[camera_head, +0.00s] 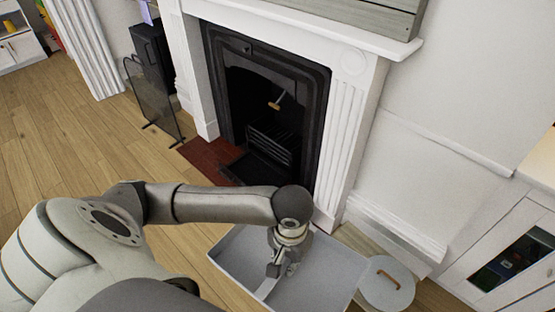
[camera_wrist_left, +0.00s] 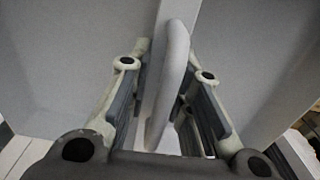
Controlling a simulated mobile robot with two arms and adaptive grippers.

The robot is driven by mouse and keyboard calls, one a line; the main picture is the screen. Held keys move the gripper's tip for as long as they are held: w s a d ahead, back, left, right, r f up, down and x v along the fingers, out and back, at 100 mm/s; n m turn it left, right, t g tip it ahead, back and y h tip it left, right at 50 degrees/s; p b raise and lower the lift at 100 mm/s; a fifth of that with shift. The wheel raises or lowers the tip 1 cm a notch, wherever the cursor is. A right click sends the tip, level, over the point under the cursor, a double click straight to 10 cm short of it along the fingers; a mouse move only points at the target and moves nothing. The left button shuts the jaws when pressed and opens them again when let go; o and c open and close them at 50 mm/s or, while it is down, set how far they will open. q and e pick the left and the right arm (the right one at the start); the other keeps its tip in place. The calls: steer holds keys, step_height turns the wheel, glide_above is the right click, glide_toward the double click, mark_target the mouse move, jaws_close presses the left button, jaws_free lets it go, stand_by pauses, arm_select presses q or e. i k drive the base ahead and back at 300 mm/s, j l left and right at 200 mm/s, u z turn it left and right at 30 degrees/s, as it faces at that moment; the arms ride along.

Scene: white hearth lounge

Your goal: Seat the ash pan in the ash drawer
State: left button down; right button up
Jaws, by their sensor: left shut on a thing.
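The ash pan (camera_head: 335,262) is a wide, shallow light grey tray in front of the fireplace, low in the head view. My left gripper (camera_head: 279,268) reaches over it and is shut on its upright grey handle. In the left wrist view, the handle (camera_wrist_left: 170,85) stands between the two fingers, with the pan's grey surface (camera_wrist_left: 75,70) around it. The ash drawer seems to be the black, low part (camera_head: 256,169) at the foot of the fireplace, jutting out below the grate; my forearm hides part of the area before it. My right gripper is not in view.
The white fireplace surround (camera_head: 352,130) frames the black opening, with the barred grate (camera_head: 270,146) inside. A red hearth (camera_head: 208,154) lies before it. A mesh screen (camera_head: 153,98) stands left. A round, pale lidded container (camera_head: 387,291) stands close right of the pan. Wood floor is clear at left.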

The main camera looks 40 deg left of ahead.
mark_target(255, 175)
steer(key=i+j+z, duration=0.15)
steer(key=j+z, duration=0.15)
steer(key=j, duration=0.6)
steer(key=j+z, duration=0.3)
steer(key=j, duration=0.6)
steer(key=j+z, duration=0.15)
steer(key=j, duration=1.85)
steer(key=k, duration=0.05)
